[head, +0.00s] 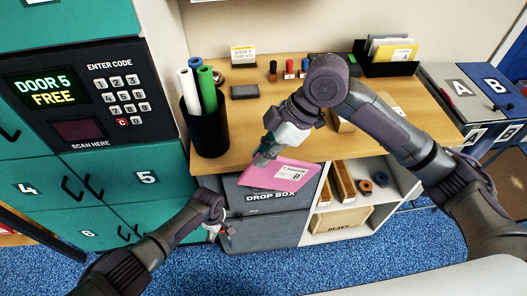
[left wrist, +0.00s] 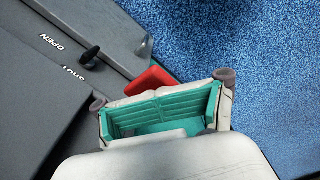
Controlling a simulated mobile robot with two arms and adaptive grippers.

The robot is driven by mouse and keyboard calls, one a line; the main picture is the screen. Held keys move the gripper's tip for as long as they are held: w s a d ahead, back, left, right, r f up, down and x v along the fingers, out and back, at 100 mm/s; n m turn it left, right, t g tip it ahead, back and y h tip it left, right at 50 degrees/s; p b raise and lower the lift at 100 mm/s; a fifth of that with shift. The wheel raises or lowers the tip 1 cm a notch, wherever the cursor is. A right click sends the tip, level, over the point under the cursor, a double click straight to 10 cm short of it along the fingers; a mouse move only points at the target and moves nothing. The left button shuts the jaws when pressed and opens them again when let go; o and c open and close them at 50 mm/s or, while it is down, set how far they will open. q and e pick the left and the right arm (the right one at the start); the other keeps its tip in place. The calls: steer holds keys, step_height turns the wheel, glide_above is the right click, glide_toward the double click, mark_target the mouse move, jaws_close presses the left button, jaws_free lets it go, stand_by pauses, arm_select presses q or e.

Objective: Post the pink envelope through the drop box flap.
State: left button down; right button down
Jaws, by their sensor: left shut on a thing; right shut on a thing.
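The pink envelope (head: 262,177) has a white label and is in my right gripper (head: 262,158). That gripper is shut on its left upper edge and holds it over the top of the grey drop box (head: 272,230). The envelope hides part of the box top, so I cannot tell how far the flap is open. My left gripper (head: 220,234) is low at the box's left side. In the left wrist view, a red handle (left wrist: 152,78) shows at its teal finger pads, partly hidden; the gripper is shut on it. A black knob (left wrist: 90,54) sits beside the OPEN marking.
The wooden counter (head: 250,115) behind carries a black cup (head: 209,133) of rolled tubes close to the envelope. Teal lockers (head: 105,195) stand at the left. White shelves (head: 398,185) stand right of the box. Blue carpet (head: 340,262) is clear in front.

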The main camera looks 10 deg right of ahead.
steer(key=shift+s, duration=0.1)
steer(key=shift+w, duration=0.2)
arm_select(q)
steer(key=shift+w+f, duration=0.1)
steer(key=shift+f, duration=2.1)
arm_select(e)
step_height(320, 180, down, 6)
steer(key=w, duration=0.3)
